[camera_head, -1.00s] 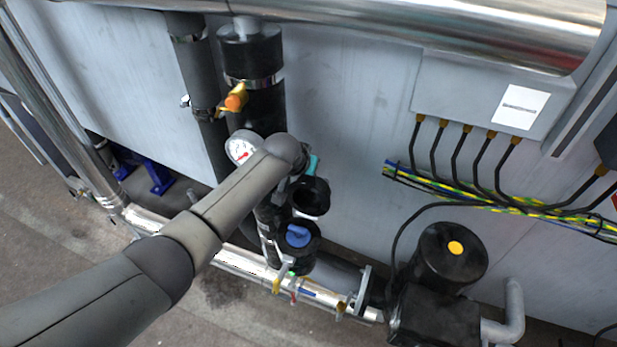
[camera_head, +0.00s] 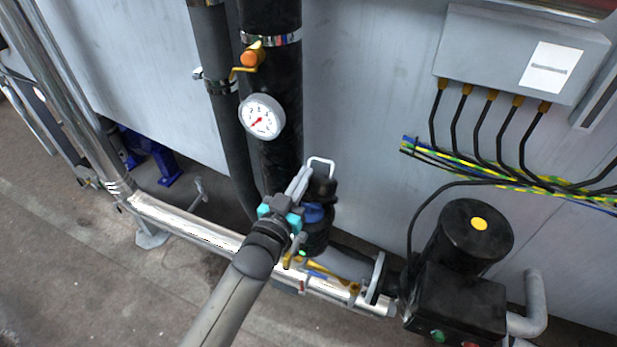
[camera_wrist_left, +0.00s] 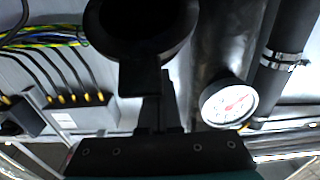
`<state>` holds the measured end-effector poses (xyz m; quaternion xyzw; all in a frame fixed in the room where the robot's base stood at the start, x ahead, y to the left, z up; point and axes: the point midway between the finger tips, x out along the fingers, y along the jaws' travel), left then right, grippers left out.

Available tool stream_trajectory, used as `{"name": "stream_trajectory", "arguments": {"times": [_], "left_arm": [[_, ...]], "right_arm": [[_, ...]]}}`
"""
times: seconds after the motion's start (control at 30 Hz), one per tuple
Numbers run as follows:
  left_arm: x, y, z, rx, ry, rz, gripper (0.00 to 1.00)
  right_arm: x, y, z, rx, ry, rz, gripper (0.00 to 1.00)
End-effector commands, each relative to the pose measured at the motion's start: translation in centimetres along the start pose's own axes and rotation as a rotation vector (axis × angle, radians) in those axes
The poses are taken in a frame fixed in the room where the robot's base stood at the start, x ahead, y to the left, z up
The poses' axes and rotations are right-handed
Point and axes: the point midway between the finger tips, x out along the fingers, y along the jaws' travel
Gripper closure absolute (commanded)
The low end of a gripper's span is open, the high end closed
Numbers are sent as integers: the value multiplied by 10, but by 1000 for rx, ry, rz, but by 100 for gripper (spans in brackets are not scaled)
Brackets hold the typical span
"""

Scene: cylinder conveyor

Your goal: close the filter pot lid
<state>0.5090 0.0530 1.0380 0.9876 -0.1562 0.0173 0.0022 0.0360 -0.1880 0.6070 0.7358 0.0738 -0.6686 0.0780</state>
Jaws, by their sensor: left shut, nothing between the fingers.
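The filter pot (camera_head: 315,243) is a black upright body on the pipe, with a blue part (camera_head: 313,213) showing at its top. Its black lid (camera_head: 322,190) stands raised above and behind the pot. My left gripper (camera_head: 303,180), grey fingers on a teal-marked body, reaches past the pot's left side up to the lid. Its fingers are shut with nothing between them. In the left wrist view, a dark round rim, seemingly the lid (camera_wrist_left: 140,52), lies close beyond the shut fingers. I cannot tell whether they touch it. My arm hides part of the pot's left side.
A pressure gauge (camera_head: 262,117) and an orange-handled valve (camera_head: 249,59) sit on the thick black pipe (camera_head: 272,165) behind. A black pump (camera_head: 463,260) stands to the right. A silver pipe (camera_head: 190,226) runs low across the front. Cables (camera_head: 485,177) line the wall.

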Motion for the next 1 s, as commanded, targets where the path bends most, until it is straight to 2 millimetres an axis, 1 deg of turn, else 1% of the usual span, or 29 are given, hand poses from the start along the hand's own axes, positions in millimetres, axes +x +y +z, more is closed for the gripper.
{"name": "stream_trajectory", "arguments": {"times": [0.03, 0.1, 0.17, 0.3, 0.6, 1.0], "left_arm": [[-6, 0, 14, -3, 35, -2, 100], [-12, 0, 18, -2, 92, -2, 100], [-17, 0, 20, -3, 142, -2, 100], [-28, 0, 25, 0, 141, 0, 100], [-43, 0, 42, -2, 140, 0, 100], [-49, 0, 51, -1, 140, 0, 100]], "right_arm": [[15, 0, 1, 0, 0, 0, 50], [23, 0, 2, 0, 0, 0, 50], [29, 0, 3, 0, 0, 0, 50], [38, -1, 4, 0, 0, 0, 50], [44, -1, 5, 0, -1, 0, 50], [46, -1, 6, 0, -3, 0, 50]]}}
